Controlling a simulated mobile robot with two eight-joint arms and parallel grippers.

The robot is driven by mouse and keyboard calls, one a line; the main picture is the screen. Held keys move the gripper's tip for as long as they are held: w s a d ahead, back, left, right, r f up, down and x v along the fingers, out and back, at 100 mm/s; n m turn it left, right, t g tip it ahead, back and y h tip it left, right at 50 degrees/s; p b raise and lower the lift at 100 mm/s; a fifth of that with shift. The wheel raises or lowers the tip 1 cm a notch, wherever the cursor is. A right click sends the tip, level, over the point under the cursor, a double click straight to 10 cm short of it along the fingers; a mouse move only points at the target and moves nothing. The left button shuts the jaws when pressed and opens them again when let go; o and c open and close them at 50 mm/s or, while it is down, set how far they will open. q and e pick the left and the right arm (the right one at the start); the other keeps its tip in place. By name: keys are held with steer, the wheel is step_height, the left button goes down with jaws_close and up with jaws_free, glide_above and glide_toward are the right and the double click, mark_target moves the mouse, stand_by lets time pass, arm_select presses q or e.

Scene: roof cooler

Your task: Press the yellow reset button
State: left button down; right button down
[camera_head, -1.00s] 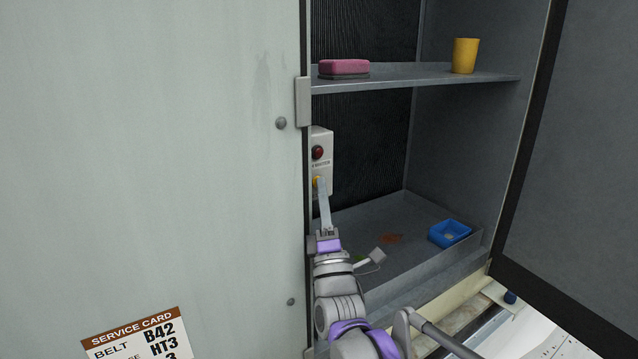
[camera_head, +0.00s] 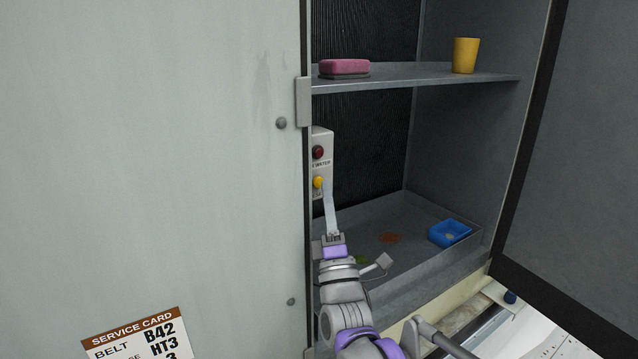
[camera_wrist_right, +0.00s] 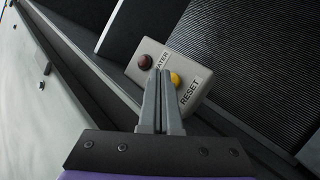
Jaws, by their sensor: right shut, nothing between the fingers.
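The yellow reset button (camera_head: 318,182) sits low on a white control box (camera_head: 326,148) on the left inner wall of the open cooler. In the right wrist view the yellow button (camera_wrist_right: 176,79) has the word RESET beside it. A dark red button (camera_head: 318,152) is above it on the same box. My right gripper (camera_head: 326,188) is shut and empty, with its fingertips just right of the yellow button. In the right wrist view the fingertips (camera_wrist_right: 160,74) overlap the box just left of the button. I cannot tell whether they touch it. My left gripper is out of view.
A shelf (camera_head: 420,80) above holds a pink sponge (camera_head: 344,67) and a yellow cup (camera_head: 466,55). A blue tray (camera_head: 449,234) lies in the pan below. The light panel (camera_head: 150,150) bounds the left; the open door (camera_head: 580,170) bounds the right.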

steer(key=s+d, duration=0.1)
steer(key=s, duration=0.1)
steer(key=s+d, duration=0.2)
stand_by(0.3)
steer(key=s+d+f+m+g+h, duration=0.25)
steer(key=d+f+m+g, duration=0.25)
steer(key=f, duration=0.4)
steer(key=s+d+f+m+g+h, duration=0.1)
steer(key=s+d+f+m+g, duration=0.35)
steer(key=f, duration=0.55)
steer(key=s+d+f+m+g+h, duration=0.1)
steer(key=s+d+f+m+g, duration=0.2)
steer(key=s+f, duration=0.6)
steer(key=s+d+f+m+g+h, duration=0.1)
steer(key=s+d+f+m+g, duration=0.3)
steer(key=s+f+m+g, duration=0.3)
step_height(320, 180, down, 3)
steer(key=s+m, duration=0.1)
steer(key=m, duration=0.2)
steer(key=shift+s+d+r, duration=0.2)
steer(key=shift+s+d, duration=0.05)
steer(key=shift+s, duration=0.1)
